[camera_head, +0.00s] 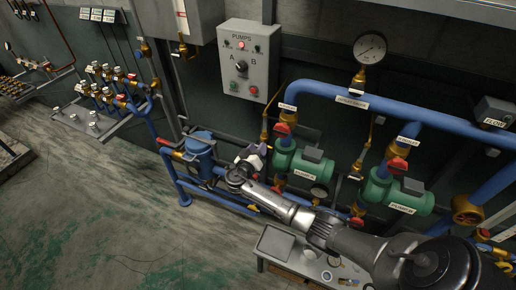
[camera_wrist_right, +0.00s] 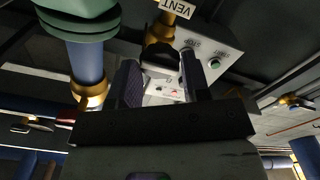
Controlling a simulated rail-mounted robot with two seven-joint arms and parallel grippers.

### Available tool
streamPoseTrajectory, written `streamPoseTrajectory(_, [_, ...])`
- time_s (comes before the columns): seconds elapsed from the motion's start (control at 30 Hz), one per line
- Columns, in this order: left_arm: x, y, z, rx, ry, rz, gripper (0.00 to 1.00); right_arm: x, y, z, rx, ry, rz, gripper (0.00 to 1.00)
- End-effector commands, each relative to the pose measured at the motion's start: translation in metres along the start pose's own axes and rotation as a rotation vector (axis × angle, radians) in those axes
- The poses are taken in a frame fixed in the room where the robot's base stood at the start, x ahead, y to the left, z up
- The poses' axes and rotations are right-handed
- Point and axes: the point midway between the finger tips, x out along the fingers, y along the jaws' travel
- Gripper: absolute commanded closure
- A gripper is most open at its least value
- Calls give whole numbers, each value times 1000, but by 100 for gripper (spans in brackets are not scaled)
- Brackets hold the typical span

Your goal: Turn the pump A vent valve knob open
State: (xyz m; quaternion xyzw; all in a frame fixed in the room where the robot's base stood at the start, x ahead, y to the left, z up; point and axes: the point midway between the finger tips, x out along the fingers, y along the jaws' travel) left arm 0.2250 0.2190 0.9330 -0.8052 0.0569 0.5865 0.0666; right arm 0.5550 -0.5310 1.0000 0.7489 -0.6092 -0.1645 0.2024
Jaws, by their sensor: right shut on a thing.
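The green pump A (camera_head: 304,165) is at the middle of the head view. A thin brass vent line (camera_head: 264,130) runs down just left of it. My right gripper (camera_head: 252,158) is at the lower end of this line, left of pump A. In the right wrist view, a VENT label (camera_wrist_right: 176,8) sits above the brass vent valve (camera_wrist_right: 160,34). My left gripper is not in view.
A blue canister (camera_head: 200,155) stands left of the gripper. Pump B (camera_head: 397,192) is to the right, under blue pipes (camera_head: 345,95) and a gauge (camera_head: 370,48). A grey PUMPS control box (camera_head: 248,62) hangs on the wall above. The floor at left is clear.

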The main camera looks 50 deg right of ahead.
Motion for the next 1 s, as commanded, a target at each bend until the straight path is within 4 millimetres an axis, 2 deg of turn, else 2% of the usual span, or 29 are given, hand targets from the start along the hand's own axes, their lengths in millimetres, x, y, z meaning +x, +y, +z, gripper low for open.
streamPoseTrajectory(0.3, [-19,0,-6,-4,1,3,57,0,1,-2,-250,-1,-2,85])
streamPoseTrajectory(0.5, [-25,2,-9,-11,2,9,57,0,0,-1,-369,0,-1,85])
streamPoseTrajectory(1.0, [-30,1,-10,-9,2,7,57,0,1,-2,-441,0,0,85])
